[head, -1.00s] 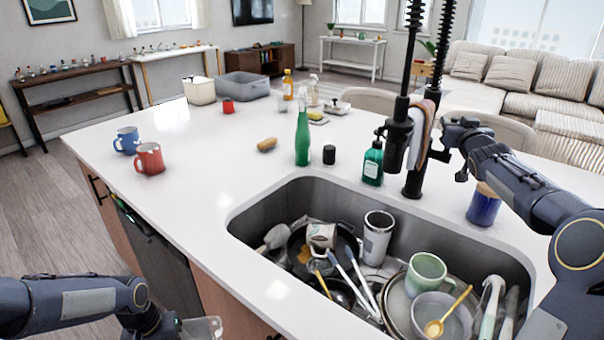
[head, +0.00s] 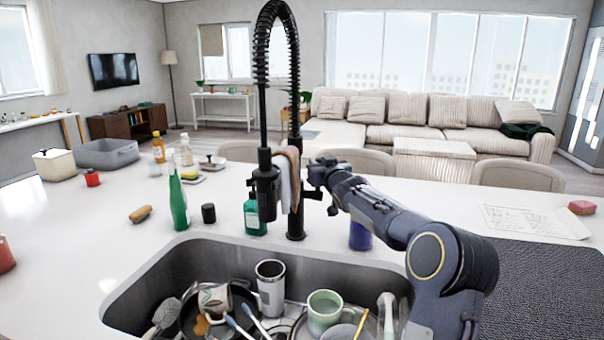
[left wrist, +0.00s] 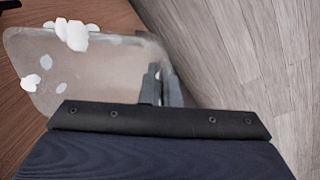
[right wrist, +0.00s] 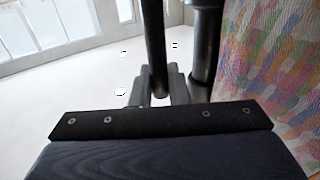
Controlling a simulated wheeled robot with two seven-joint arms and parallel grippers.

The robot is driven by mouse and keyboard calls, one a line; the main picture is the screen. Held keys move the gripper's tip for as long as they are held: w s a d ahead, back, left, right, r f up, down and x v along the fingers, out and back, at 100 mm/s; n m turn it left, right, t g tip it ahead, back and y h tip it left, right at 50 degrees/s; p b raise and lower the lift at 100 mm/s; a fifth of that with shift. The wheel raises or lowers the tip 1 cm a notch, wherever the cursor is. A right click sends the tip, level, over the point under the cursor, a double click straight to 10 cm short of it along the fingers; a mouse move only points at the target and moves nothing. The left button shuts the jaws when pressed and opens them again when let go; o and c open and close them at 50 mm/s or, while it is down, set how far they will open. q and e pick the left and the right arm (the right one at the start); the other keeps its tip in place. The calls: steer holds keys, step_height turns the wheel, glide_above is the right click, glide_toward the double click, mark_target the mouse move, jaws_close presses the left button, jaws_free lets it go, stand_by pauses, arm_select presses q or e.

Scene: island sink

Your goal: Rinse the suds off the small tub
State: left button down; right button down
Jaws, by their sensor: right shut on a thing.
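The small tub (left wrist: 90,75) is pale and translucent, with white suds (left wrist: 72,34) on its rim and side. It shows only in the left wrist view, above the floor beside the wooden cabinet face. My left gripper (left wrist: 159,75) is shut on its edge. My right gripper (head: 322,180) is beside the black tap (head: 294,218), shut on its thin lever (right wrist: 155,50). The tap's spray head (head: 265,195) hangs over the back of the sink (head: 160,283); I see no water stream. A patterned cloth (right wrist: 265,70) hangs on the tap, close to my right gripper.
The sink holds a steel tumbler (head: 270,287), a green mug (head: 323,310), a pan and utensils. A green spray bottle (head: 179,205), a dark cap (head: 208,213) and a teal soap bottle (head: 252,217) stand behind it. A dark mat (head: 550,285) lies at right.

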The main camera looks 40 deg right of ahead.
steer(key=t+b, duration=0.1)
steer(key=b, duration=0.2)
steer(key=shift+s+a+f+n+b, duration=0.3)
steer(key=shift+a+f+n, duration=0.05)
steer(key=shift+n, duration=0.05)
steer(key=shift+s+a+r, duration=0.15)
steer(key=shift+a+r, duration=0.05)
steer(key=shift+r, duration=0.05)
steer(key=c, duration=1.5)
jaws_free()
steer(key=shift+b+v, duration=1.3)
steer(key=shift+v, duration=4.75)
